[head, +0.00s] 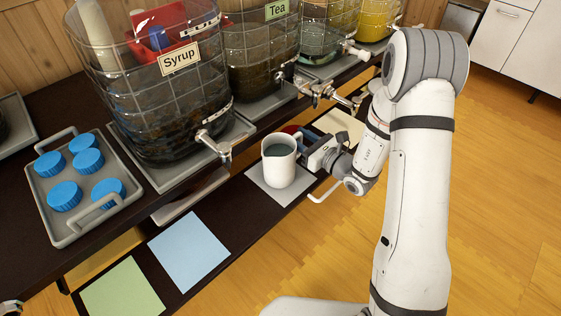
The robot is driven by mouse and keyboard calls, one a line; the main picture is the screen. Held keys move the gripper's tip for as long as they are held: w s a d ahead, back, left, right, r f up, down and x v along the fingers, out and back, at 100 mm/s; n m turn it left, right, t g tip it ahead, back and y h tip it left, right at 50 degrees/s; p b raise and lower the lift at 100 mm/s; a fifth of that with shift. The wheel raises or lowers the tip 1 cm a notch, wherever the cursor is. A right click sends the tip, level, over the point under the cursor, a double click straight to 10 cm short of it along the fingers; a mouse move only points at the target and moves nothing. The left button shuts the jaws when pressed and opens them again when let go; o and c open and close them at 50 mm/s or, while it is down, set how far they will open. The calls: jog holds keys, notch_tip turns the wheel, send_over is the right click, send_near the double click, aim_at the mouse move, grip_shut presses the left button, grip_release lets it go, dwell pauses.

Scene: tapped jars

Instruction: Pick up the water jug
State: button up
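The water jug (279,168) is white, with greyish liquid inside. It stands upright on a pale square mat (257,182) on the dark lower shelf, in the middle of the head view. My gripper (306,148) is at the jug's right side, level with its upper part and close to where the handle would be. The handle is mostly hidden by the gripper. Whether the fingers are open or shut on it does not show, nor whether they touch it.
Large jars labelled Syrup (170,85) and Tea (262,60) stand on the upper shelf, their metal taps (217,148) jutting out near the jug. A grey tray (62,229) holds several blue caps. Blue (189,250) and green (122,291) mats lie bare at lower left.

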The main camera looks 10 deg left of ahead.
jog(key=shift+c, duration=0.2)
grip_shut()
dwell(1.1)
